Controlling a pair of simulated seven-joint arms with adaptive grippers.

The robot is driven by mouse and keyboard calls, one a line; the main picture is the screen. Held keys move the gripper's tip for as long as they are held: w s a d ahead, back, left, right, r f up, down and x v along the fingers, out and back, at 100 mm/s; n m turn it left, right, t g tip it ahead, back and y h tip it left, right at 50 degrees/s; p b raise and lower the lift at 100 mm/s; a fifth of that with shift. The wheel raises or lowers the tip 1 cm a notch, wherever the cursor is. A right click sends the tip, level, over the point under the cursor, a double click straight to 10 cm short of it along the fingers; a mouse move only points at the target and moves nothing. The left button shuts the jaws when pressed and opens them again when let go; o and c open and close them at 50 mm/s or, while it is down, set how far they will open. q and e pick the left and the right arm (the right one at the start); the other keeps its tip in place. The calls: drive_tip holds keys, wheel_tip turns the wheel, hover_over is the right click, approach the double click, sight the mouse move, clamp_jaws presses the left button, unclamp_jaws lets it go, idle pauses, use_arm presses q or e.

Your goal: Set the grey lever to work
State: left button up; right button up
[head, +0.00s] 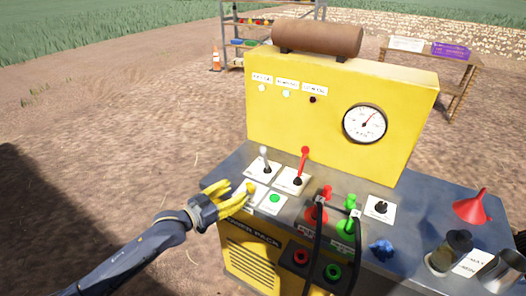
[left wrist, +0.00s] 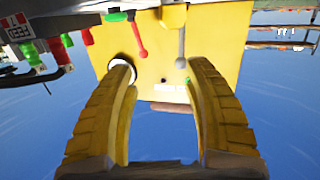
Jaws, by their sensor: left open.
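The grey lever (head: 264,158) stands upright on a white plate at the left of the yellow machine's counter. In the left wrist view the grey lever (left wrist: 181,46) appears upside down, ahead of the gap between the fingers and a little to the right. The red lever (head: 304,165) stands just right of it; it also shows in the left wrist view (left wrist: 140,38). My left gripper (head: 240,187) has yellow fingers, open and empty, just left of and in front of the grey lever, apart from it. The same fingers frame the left wrist view (left wrist: 160,65). My right gripper is out of view.
A green button (head: 275,198) sits in front of the levers. Red and green hose couplings (head: 316,211) with black hoses stand to the right. A black knob (head: 381,207), blue cap (head: 381,248) and red funnel (head: 473,207) lie farther right. A gauge (head: 365,124) is on the yellow panel.

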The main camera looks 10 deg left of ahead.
use_arm(q)
drive_tip(key=n+t, duration=0.1)
approach(260, 152)
drive_tip(key=shift+h, duration=0.4)
drive_tip(key=x, duration=1.1)
drive_tip(key=shift+w+a+f, duration=0.1)
drive_tip(key=shift+w+f, duration=0.15)
drive_tip(key=shift+w, duration=0.15)
drive_tip(key=shift+o, duration=0.3)
clamp_jaws()
